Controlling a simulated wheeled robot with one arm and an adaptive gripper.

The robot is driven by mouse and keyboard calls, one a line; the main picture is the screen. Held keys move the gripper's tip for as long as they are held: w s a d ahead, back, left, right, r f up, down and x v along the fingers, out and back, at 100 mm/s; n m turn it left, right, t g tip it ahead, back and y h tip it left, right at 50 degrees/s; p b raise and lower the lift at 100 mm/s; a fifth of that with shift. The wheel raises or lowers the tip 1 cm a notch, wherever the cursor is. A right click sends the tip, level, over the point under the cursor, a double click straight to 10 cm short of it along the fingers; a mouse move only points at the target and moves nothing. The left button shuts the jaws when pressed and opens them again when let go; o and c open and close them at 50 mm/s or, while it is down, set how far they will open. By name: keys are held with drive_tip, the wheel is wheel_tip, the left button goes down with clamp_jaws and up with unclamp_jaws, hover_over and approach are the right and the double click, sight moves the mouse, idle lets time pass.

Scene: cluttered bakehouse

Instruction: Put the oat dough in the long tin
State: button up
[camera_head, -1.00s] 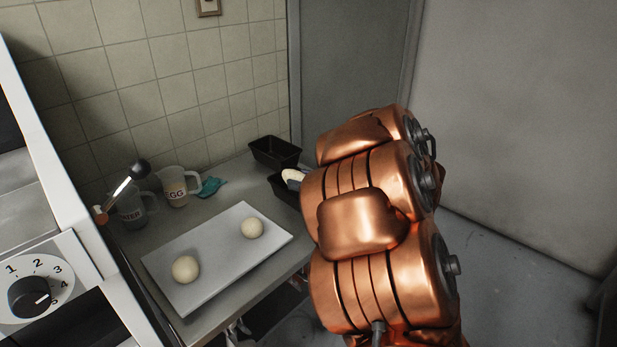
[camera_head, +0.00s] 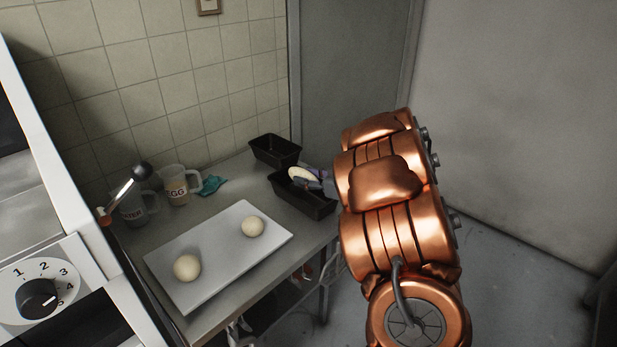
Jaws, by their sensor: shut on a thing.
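A pale oval dough piece, which I take for the oat dough (camera_head: 301,174), is held in my gripper (camera_head: 311,180) at the right of the worktop. My gripper is shut on it and partly hidden behind my copper arm. The dough shows over the back part of the longer black tin (camera_head: 303,203); whether it touches the tin I cannot tell. This tin is the front one of two, and its right end lies close to my arm. Two round dough balls lie on the pale board, one at the left (camera_head: 187,268) and one at the right (camera_head: 252,226).
A shorter black tin (camera_head: 275,147) stands just behind the longer one. The pale board (camera_head: 215,262) fills the front of the worktop. A jug marked EGG (camera_head: 176,187), another jug (camera_head: 136,208) and a teal cloth (camera_head: 211,185) stand along the tiled wall. An oven is at left.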

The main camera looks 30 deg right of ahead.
drive_tip(key=shift+s+f, duration=0.1)
drive_tip(key=shift+f, duration=0.65)
drive_tip(key=o, duration=0.8)
drive_tip(key=shift+a+f, duration=0.1)
drive_tip(key=shift+c, duration=0.2)
drive_tip(key=shift+o, duration=0.5)
drive_tip(key=shift+f, duration=0.1)
drive_tip(key=shift+s, duration=0.1)
drive_tip(key=shift+r, duration=0.35)
drive_tip(key=shift+s+d+r, duration=0.15)
drive_tip(key=shift+d+r, duration=0.05)
drive_tip(key=shift+d, duration=0.05)
drive_tip(key=b+v, duration=0.1)
drive_tip(key=v, duration=1)
drive_tip(key=shift+r, duration=0.35)
drive_tip(key=shift+s+d, duration=0.1)
